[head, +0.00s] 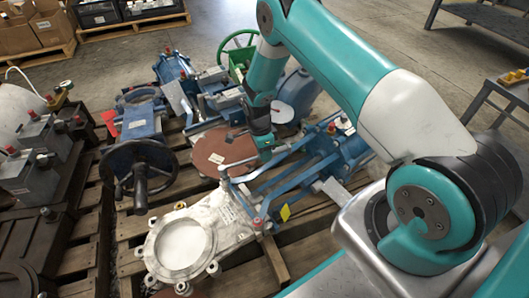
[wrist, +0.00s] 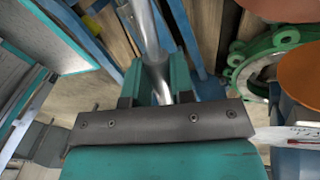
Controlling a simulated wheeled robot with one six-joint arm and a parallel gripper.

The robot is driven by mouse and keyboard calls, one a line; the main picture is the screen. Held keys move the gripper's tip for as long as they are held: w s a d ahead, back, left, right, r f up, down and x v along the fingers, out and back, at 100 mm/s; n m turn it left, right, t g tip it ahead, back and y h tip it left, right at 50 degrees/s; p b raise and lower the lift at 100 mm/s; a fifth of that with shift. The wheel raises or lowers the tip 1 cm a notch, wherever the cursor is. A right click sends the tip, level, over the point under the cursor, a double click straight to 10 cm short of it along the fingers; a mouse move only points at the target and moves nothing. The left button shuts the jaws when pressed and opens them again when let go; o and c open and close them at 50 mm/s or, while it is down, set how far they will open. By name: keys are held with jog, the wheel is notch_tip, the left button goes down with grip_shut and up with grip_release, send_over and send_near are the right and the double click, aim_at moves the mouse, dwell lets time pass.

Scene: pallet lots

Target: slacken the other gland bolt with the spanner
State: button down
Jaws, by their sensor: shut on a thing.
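My gripper (head: 266,152) reaches down over the blue yoke frame of a pale gate valve (head: 228,216). In the wrist view its two teal fingers (wrist: 158,82) are shut on a bright steel shaft, which looks like the spanner (wrist: 143,25). The shaft runs away from me between the fingers and out of the top of the picture. I cannot make out its jaw end or whether it touches a bolt. Red-capped ends show at the valve's neck, one near the front (head: 257,223). I cannot tell the gland bolts apart at this size.
Wooden pallets hold several other valves. A black handwheel (head: 140,170) stands left, a brown disc (head: 224,150) lies behind the pale valve, and a green handwheel (head: 238,50) is at the back. A steel bench (head: 485,20) stands far right. Bare floor lies behind the pallets.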

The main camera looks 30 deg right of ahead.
jog(key=shift+f+b, duration=0.8)
jog(key=shift+f, duration=0.4)
jog(key=shift+w, duration=0.1)
jog(key=shift+w+d+n+b, duration=0.15)
jog(key=shift+w+n+b, duration=0.2)
jog(key=shift+w+n, duration=0.3)
jog(key=shift+w, duration=0.2)
jog(key=shift+w+n+b, duration=0.4)
jog(key=shift+w+n, duration=0.05)
dwell(0.5)
jog(key=shift+w, duration=0.1)
jog(key=shift+w+n+h+b, duration=0.3)
jog(key=shift+w+n+b, duration=0.15)
jog(key=shift+w+n, duration=0.2)
jog(key=shift+r, duration=0.1)
